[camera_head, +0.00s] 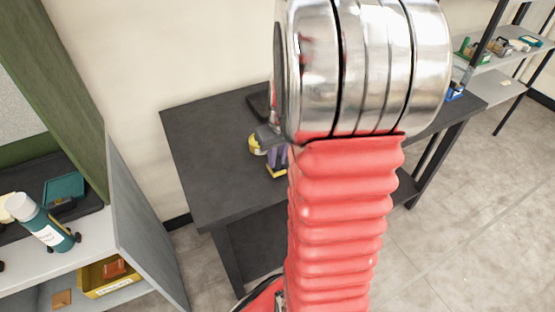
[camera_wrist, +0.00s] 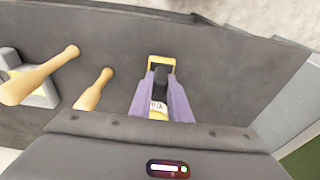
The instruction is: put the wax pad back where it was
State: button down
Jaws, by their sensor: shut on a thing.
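My gripper (camera_wrist: 161,78) shows in the wrist view as two purple fingers over the dark table. It is shut on a small yellow-and-black thing (camera_wrist: 161,63), which appears to be the wax pad. Black and lettered yellow-white parts show between the fingers. In the head view the purple fingers (camera_head: 278,158) point down, with yellow (camera_head: 276,172) at their tips. My arm hides part of the table there. I cannot tell whether the held thing touches the table.
The dark table (camera_head: 205,135) has bare surface at its left. Tan handles (camera_wrist: 95,90) and a pale grey block (camera_wrist: 35,85) are left of my gripper. A shelf unit with a teal bottle (camera_head: 48,228) and yellow bin (camera_head: 105,277) stands at left; a rack (camera_head: 500,62) stands at right.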

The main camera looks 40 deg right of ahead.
jog(key=shift+f, duration=0.4)
jog(key=c, duration=1.7)
grip_release()
jog(key=shift+f, duration=0.1)
jog(key=shift+o, duration=0.2)
notch_tip(320, 180, up, 12)
jog(key=s, duration=0.2)
jog(key=shift+a, duration=0.3)
jog(key=shift+s, duration=0.1)
